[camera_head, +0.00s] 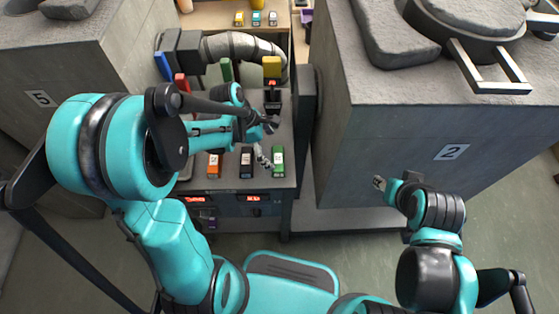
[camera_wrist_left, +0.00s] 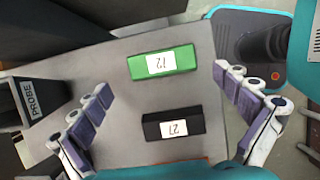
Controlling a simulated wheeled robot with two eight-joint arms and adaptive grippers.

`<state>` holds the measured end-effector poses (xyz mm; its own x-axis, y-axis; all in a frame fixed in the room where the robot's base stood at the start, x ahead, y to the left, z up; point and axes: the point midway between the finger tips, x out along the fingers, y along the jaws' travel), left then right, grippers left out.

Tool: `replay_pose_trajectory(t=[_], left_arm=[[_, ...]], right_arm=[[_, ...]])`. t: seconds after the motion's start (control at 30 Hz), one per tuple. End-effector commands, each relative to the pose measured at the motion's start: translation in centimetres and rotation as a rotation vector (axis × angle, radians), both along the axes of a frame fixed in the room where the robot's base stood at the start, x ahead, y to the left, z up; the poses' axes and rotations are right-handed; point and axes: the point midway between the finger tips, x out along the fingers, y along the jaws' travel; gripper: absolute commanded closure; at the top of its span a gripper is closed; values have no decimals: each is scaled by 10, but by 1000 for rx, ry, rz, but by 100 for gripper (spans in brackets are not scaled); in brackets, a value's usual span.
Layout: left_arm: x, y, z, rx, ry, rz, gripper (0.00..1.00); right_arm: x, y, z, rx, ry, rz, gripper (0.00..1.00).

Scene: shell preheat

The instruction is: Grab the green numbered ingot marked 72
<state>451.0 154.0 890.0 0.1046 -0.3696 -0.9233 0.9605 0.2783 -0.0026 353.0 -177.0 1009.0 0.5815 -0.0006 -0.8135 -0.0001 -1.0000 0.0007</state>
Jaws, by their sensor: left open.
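The green ingot (camera_head: 278,160) lies at the right of a short row at the front of the grey bench. In the left wrist view the green ingot (camera_wrist_left: 180,61) carries a white label that appears upside down; its digits are hard to read there. My left gripper (camera_head: 267,141) is open just above and left of it. In the wrist view the open fingers (camera_wrist_left: 162,83) stand on either side, with the green ingot and a black ingot (camera_wrist_left: 172,124) between them, nothing held. My right gripper (camera_head: 380,183) is at the right, away from the bench; its jaws are unclear.
The black ingot (camera_head: 246,162) and an orange ingot (camera_head: 213,165) lie left of the green one. A box marked PROBE (camera_wrist_left: 38,99) stands on the bench. Several coloured blocks and a silver duct (camera_head: 240,46) are behind. A large grey block marked 2 (camera_head: 400,150) stands right.

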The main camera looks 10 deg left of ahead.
Motion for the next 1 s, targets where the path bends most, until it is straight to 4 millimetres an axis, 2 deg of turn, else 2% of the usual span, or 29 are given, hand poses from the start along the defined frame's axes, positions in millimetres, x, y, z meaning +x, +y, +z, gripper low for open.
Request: replay_pose_trajectory(t=[0.3, 0.57, 0.7, 0.8, 1.0], left_arm=[[3, -16, -43, 2, -2, -3, 0], [3, -18, -44, 2, -3, -2, 0], [3, -18, -44, 2, -2, -2, 37], [3, -18, -44, 2, -2, -2, 58], [3, -18, -44, 1, -2, -2, 58]], right_arm=[[0, 0, -26, 0, 0, 0, 59], [0, 0, -25, 0, 0, 0, 59], [0, 0, -25, 0, 0, 0, 59], [0, 0, -25, 0, 0, 0, 59], [0, 0, -25, 0, 0, 0, 59]])
